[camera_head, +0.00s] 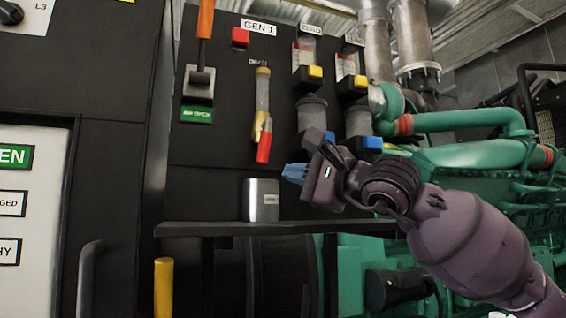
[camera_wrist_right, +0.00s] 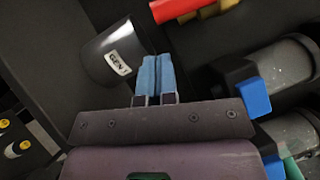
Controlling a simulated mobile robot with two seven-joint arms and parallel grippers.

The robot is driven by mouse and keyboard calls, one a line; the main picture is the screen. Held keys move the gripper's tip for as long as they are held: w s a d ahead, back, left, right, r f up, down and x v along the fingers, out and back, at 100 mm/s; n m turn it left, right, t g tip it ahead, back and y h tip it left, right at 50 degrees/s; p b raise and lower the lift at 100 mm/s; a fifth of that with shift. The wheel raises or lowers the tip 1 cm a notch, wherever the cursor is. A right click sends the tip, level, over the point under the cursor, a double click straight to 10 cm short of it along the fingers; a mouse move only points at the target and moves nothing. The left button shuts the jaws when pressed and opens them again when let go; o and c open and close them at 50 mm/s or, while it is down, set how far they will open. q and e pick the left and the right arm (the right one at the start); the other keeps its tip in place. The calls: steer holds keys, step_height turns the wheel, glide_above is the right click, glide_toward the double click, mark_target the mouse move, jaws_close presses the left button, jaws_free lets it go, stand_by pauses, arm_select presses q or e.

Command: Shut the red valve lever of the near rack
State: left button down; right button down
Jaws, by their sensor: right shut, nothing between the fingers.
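The red valve lever (camera_head: 264,143) hangs nearly straight down, slightly tilted, from a brass valve (camera_head: 258,124) under a sight glass on the black GEN 1 rack panel. In the wrist view the lever (camera_wrist_right: 178,9) shows at the top edge, cut off by the frame. My right gripper (camera_head: 290,172) has blue fingers, shut and empty, just right of and below the lever's lower end in the head view, apart from it. In the wrist view the blue fingertips (camera_wrist_right: 154,62) lie together below the lever. My left gripper is not in view.
A metal cup labelled GEN 1 (camera_head: 261,200) stands on the shelf (camera_head: 215,229) below the lever. Filter bowls with blue parts (camera_head: 312,112) are to the right. An orange-handled switch (camera_head: 205,25) is at upper left. Green engine piping (camera_head: 460,121) fills the right side.

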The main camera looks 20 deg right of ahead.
mark_target(263, 144)
steer(key=shift+a+r, duration=0.25)
steer(key=shift+a, duration=0.35)
steer(key=shift+a+r, duration=0.25)
steer(key=shift+a, duration=0.35)
steer(key=shift+w, duration=0.15)
steer(key=shift+f, duration=0.1)
